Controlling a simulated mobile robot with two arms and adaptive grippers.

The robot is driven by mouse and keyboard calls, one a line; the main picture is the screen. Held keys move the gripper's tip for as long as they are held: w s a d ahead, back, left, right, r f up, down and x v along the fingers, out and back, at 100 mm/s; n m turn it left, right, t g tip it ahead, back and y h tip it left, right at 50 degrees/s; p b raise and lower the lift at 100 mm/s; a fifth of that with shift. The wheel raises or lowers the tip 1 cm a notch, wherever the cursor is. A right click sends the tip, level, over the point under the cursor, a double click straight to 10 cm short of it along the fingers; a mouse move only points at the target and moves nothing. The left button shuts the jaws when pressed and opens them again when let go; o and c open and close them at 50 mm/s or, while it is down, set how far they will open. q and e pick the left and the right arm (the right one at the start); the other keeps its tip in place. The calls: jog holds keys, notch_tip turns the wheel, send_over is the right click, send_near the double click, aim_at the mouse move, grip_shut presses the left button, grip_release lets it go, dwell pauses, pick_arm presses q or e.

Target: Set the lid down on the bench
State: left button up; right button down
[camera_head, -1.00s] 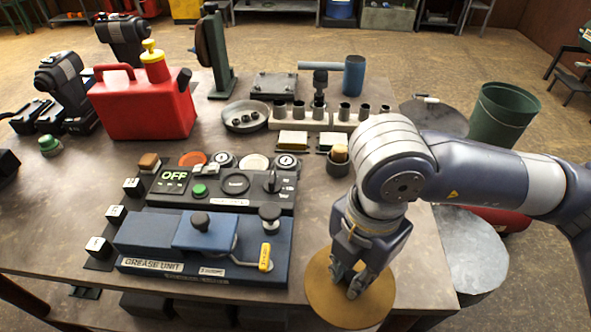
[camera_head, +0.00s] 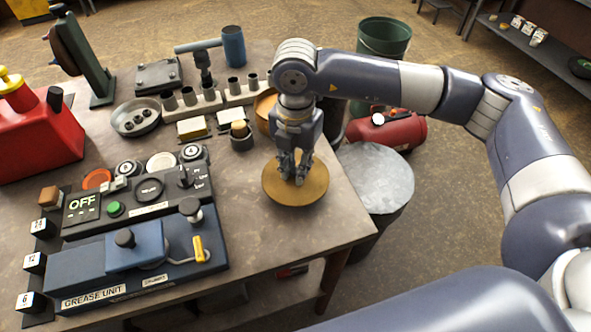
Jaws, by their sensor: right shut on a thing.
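The lid is a round, flat, tan-brown disc (camera_head: 312,192) near the right edge of the bench (camera_head: 290,236). My right gripper (camera_head: 296,179) points down over its middle and is shut on it, with the fingers at its centre. The fingers hide the part that they grip. The lid looks level over the bench top; I cannot tell whether it touches the surface. My left gripper is not in view.
A blue grease unit (camera_head: 75,277) and a control panel with an OFF display (camera_head: 140,190) stand to the left. A small cup (camera_head: 241,140) and an orange-brown round container (camera_head: 266,112) are behind. A grey-topped drum (camera_head: 378,178) stands beyond the right edge. The bench front right is clear.

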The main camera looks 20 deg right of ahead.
aim_at(295, 176)
notch_tip(295, 176, down, 2)
jog(key=shift+s+f+p, duration=0.1)
jog(key=shift+f+p, duration=0.05)
jog(key=shift+p, duration=0.4)
jog(key=shift+f, duration=0.35)
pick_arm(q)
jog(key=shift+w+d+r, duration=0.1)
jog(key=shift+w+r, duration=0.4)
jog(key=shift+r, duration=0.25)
pick_arm(e)
jog(key=shift+f, duration=0.1)
jog(key=shift+f, duration=0.15)
jog(key=c, duration=1.5)
grip_release()
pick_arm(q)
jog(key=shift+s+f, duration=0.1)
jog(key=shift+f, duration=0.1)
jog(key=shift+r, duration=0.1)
